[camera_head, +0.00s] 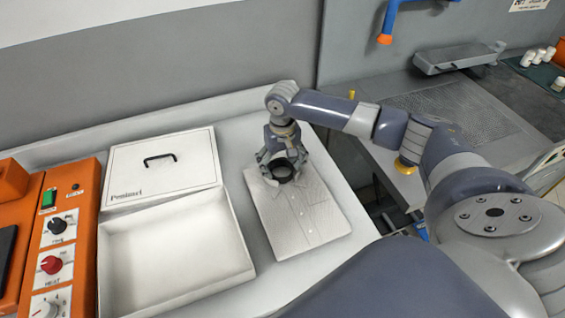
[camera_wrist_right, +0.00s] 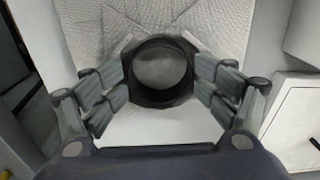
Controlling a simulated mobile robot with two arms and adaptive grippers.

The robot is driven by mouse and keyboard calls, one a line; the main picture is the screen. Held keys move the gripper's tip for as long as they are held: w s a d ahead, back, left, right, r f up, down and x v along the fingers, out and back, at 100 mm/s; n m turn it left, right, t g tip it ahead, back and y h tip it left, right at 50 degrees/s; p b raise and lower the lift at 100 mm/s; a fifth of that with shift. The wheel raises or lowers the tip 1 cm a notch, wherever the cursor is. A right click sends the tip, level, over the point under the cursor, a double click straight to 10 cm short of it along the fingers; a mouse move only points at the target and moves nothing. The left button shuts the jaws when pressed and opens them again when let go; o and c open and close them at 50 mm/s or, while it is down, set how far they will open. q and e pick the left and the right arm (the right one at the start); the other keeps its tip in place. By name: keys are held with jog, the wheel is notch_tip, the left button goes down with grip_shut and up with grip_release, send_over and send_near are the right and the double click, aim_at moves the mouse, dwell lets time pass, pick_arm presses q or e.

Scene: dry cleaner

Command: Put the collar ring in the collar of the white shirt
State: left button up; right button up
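The white shirt (camera_head: 303,218) lies folded flat on the light counter, its buttoned front up and its collar end under my right gripper. The collar ring (camera_head: 284,178) is a black open band at that collar end; it also shows in the right wrist view (camera_wrist_right: 160,97). My right gripper (camera_head: 281,166) points down over the collar, with its fingers against opposite sides of the ring. In the right wrist view, grey shirt cloth shows around and through the ring. The fingers hide part of the collar, so I cannot tell how fully the ring sits inside it. My left gripper is out of view.
An open white box (camera_head: 238,215) and its lid (camera_head: 128,160) with a black handle lie left of the shirt. An orange control panel (camera_head: 85,215) stands at far left. A grey ironing table (camera_head: 450,105) stands to the right beyond a gap.

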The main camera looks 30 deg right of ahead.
jog(key=shift+s+a+f, duration=0.1)
jog(key=shift+s+f, duration=0.05)
jog(key=shift+f, duration=0.55)
jog(key=shift+r, duration=0.15)
jog(key=shift+r, duration=0.1)
jog(key=shift+r, duration=0.3)
notch_tip(320, 180, up, 13)
jog(key=b, duration=0.2)
jog(key=shift+b, duration=0.3)
